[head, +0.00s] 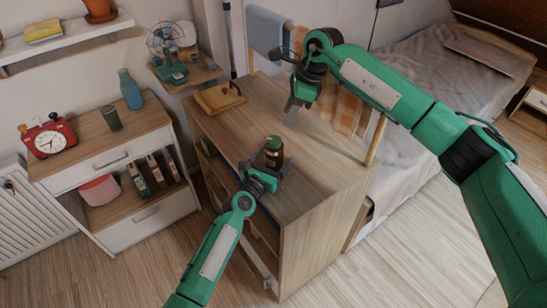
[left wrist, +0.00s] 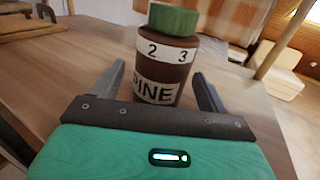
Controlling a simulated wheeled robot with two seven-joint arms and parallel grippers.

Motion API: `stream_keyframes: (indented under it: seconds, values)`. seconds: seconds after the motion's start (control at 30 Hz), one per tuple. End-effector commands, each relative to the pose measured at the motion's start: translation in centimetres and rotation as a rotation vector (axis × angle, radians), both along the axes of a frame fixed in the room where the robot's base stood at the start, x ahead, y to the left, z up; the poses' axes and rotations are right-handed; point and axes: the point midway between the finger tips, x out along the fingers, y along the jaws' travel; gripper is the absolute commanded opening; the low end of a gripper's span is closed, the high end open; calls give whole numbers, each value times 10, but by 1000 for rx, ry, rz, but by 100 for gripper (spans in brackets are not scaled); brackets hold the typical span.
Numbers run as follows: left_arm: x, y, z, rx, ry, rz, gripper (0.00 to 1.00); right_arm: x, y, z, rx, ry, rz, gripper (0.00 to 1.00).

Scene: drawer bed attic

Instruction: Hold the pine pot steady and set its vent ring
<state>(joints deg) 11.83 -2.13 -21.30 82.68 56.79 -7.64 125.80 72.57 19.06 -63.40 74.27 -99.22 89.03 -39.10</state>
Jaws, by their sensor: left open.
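The pine pot (head: 273,152) stands upright on the wooden cabinet top (head: 318,165). In the left wrist view the pot (left wrist: 163,67) is brown with a green top, a white band (left wrist: 165,50) reading 2 and 3, and a label ending in "INE". My left gripper (head: 266,168) is open at the pot, with one finger on each side and gaps between the fingers and the pot in the left wrist view. My right gripper (head: 292,108) is above the cabinet top, behind and right of the pot, away from it. I cannot tell its opening.
A wooden tray-like object (head: 220,97) lies at the cabinet's back left. A lower cabinet at left holds a red clock (head: 48,137), a dark cup (head: 112,118) and a blue bottle (head: 131,90). A bed (head: 420,85) is at the right. The cabinet top around the pot is mostly clear.

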Motion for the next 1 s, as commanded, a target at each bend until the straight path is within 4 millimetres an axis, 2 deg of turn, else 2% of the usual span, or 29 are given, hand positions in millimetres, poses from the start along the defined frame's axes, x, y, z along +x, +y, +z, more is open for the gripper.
stream_keyframes:
  seconds: [0.4, 0.47, 0.67, 0.7, 0.8, 1.0]
  values:
    - [6, -3, 0, 0, 0, 0, 77, 0, 0, 0, 0, 0, 0, 36]
    - [6, -3, 0, 0, 0, 0, 68, 0, 0, 0, 0, 0, 0, 36]
    - [6, -3, 0, 0, 0, 0, 28, 0, 0, 0, 0, 0, 0, 36]
    - [6, -3, 0, 0, 0, 1, 26, 0, 0, 0, 0, 0, 0, 38]
    - [6, -3, 0, 0, 0, 1, 26, 0, 0, -1, 6, 7, -9, 58]
    - [6, -3, 0, 0, 0, 1, 26, -9, 3, -16, 93, 135, -158, 59]
